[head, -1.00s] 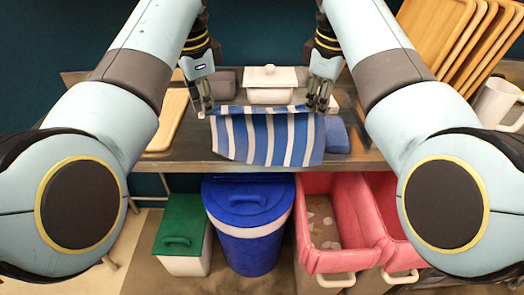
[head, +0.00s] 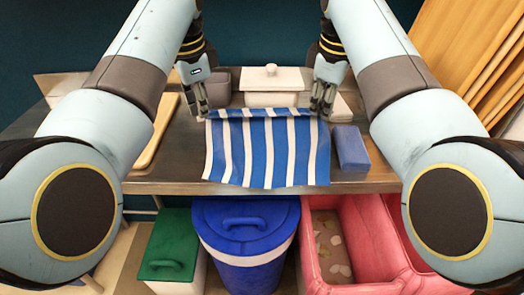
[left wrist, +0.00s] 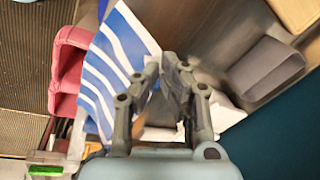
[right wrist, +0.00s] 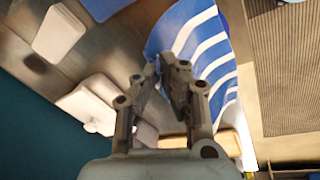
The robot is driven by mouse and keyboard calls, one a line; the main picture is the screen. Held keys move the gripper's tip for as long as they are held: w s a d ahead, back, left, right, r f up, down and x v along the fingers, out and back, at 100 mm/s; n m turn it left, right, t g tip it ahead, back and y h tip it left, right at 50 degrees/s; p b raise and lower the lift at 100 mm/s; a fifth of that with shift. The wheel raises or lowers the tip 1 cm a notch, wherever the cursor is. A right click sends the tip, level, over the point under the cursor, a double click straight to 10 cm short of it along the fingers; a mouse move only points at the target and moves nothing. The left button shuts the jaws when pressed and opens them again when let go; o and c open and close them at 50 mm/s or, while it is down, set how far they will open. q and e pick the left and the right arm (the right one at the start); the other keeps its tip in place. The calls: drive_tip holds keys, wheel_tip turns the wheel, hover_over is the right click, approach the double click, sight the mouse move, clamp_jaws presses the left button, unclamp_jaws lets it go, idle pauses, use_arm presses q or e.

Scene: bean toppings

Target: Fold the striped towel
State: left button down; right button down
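The blue and white striped towel (head: 266,150) is spread over the front of the counter, its near edge about level with the counter's front edge. Its far edge is raised a little and runs between my two grippers. My left gripper (head: 203,113) is shut on the far left corner. In the left wrist view, the towel (left wrist: 112,62) runs from the nearly closed fingertips (left wrist: 163,66). My right gripper (head: 321,109) is shut on the far right corner. In the right wrist view, the towel (right wrist: 196,48) meets its fingertips (right wrist: 164,66). The pinched cloth is mostly hidden.
A blue block (head: 350,148) lies just right of the towel. A white lidded dish (head: 272,84) and a grey container (head: 220,84) stand behind. A wooden board (head: 157,130) lies left. Below are a green-lidded bin (head: 170,246), blue bin (head: 244,232) and pink bin (head: 354,238).

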drive_tip(key=shift+w+d, duration=0.15)
drive_tip(key=shift+w, duration=0.1)
